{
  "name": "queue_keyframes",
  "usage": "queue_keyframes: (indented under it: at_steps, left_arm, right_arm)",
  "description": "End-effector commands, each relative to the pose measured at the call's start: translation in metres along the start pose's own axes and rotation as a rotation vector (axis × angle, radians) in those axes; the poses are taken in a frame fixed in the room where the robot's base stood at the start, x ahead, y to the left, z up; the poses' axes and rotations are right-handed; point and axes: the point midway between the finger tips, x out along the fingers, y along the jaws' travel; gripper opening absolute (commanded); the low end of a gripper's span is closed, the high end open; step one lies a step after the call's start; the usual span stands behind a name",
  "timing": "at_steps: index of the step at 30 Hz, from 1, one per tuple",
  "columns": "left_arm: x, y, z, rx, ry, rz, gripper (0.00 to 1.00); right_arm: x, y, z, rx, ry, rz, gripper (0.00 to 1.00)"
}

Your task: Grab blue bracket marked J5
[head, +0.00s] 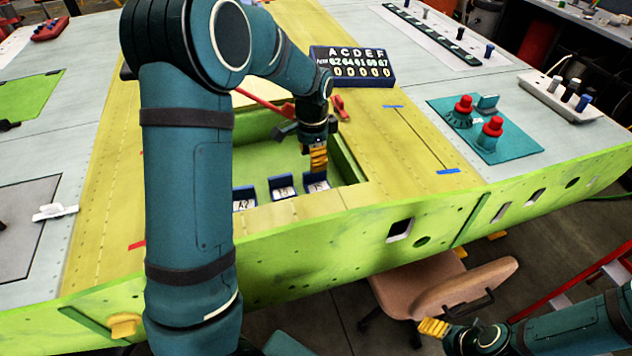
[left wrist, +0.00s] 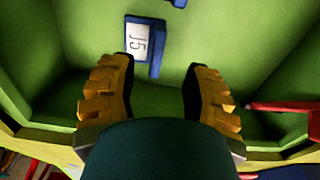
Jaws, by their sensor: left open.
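In the left wrist view, the blue bracket marked J5 (left wrist: 155,48) lies on the green floor of the recess, its white label facing up. My left gripper (left wrist: 161,98) is open and empty, with the bracket beyond the fingertips and apart from them. In the head view, my left gripper (head: 318,158) points down into the recess, just above the rightmost of three blue brackets (head: 283,187). Their labels are too small there to read surely. My right gripper (head: 433,327) shows its yellow fingers at lower right, away from the panel; its opening cannot be made out.
The recess's raised green wall (head: 347,158) stands close to the left gripper. A red clamp-like part (head: 340,107) lies at its edge. A dark number board (head: 352,66) stands behind. A teal plate (head: 486,128) with red knobs is to the right. A chair (head: 440,296) stands in front.

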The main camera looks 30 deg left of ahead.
Motion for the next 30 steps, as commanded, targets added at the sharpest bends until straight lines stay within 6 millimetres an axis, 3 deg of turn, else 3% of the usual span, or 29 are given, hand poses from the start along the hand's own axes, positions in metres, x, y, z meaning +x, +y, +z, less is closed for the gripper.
queue_keyframes:
  at_steps: [5, 15, 25, 29, 30]
  left_arm:
    - [0.011, 0.000, 0.000, 0.000, -0.001, 0.000, 0.48]
    - [0.054, 0.004, -0.003, 0.000, -0.002, 0.001, 0.48]
    - [0.059, 0.004, -0.003, 0.000, 0.001, -0.001, 0.51]
    - [0.059, 0.004, -0.003, 0.000, 0.001, -0.001, 0.05]
    - [0.059, 0.004, -0.003, 0.000, 0.001, -0.001, 0.00]
  right_arm:
    - [0.001, 0.000, 0.000, 0.000, 0.000, 0.000, 0.71]
    - [0.004, 0.001, 0.000, 0.000, 0.000, 0.001, 0.71]
    - [0.004, 0.001, 0.000, 0.000, 0.000, 0.001, 0.71]
    - [0.004, 0.001, 0.000, 0.000, 0.000, 0.001, 0.71]
    - [0.004, 0.001, 0.000, 0.000, 0.000, 0.001, 0.71]
